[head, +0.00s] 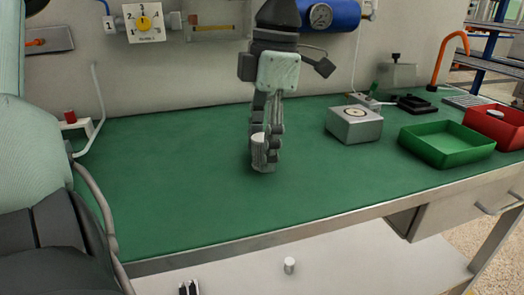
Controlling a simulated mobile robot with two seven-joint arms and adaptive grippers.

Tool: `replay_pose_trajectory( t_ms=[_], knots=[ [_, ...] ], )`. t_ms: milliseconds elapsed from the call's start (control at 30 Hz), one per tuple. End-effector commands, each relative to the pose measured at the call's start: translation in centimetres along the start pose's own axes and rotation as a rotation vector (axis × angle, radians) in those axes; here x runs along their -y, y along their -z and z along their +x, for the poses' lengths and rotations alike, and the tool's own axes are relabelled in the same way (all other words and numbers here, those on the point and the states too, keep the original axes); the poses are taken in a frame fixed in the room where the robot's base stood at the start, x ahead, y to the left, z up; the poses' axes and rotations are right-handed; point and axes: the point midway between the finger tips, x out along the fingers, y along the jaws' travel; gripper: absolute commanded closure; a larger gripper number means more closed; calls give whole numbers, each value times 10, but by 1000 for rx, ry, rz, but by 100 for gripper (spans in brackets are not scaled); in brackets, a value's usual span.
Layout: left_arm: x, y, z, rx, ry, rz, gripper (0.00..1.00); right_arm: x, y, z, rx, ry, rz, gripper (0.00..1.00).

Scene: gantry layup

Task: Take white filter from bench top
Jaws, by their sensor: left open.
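The white filter (258,151) is a small pale cylinder standing upright on the green bench top (190,205), near the middle of the head view. My left gripper (265,158) points down at it from above. Its fingers reach nearly to the bench and stand right at the filter, partly covering its right side. The fingers are seen nearly edge-on, and I cannot tell whether they touch the filter. The gripper is open. My right gripper is not in view.
Right of the gripper stand a grey box with a round top (354,124), a green tray (446,146) and a red tray (497,127). Another small white cylinder (289,266) is on the lower shelf (350,262). The bench left of the filter is clear.

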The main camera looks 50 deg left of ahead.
Motion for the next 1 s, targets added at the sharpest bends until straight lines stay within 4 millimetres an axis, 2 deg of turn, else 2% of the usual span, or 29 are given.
replay_pose_trajectory(
  t_ms=[67,467,767,1000],
  knots=[
    [0,0,0,0,0,0,46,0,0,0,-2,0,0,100],
    [0,0,0,0,-1,1,95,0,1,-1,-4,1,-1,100],
    [0,0,-3,0,-1,1,96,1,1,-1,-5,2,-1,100],
    [-1,2,-26,2,-4,0,96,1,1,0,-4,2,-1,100]
  ],
)
